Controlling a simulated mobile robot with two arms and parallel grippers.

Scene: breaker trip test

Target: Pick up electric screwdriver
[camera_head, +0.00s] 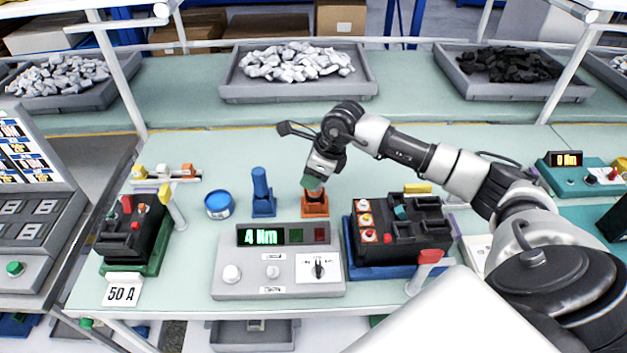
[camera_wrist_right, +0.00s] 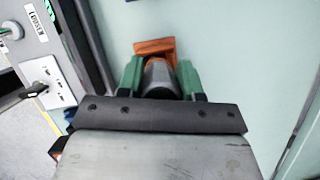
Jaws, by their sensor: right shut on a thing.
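My right gripper (camera_head: 314,184) reaches down at the middle of the bench, over an orange stand (camera_head: 315,208). In the right wrist view, its green fingers (camera_wrist_right: 160,80) are shut on a dark grey, round-bodied tool (camera_wrist_right: 161,75), which I take to be the electric screwdriver. The orange stand (camera_wrist_right: 155,46) shows just beyond the tool, and I cannot tell whether the tool still sits in it. My gripper hides most of the tool in the head view. A blue tool (camera_head: 261,182) stands upright in a blue stand to the left. My left gripper is not in view.
A grey control box (camera_head: 228,285) reading "4 Nm" stands in front of the stands. A black breaker unit (camera_head: 420,235) on a blue base is close on the right. A blue round tin (camera_head: 219,205) and another breaker (camera_head: 130,240) are left.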

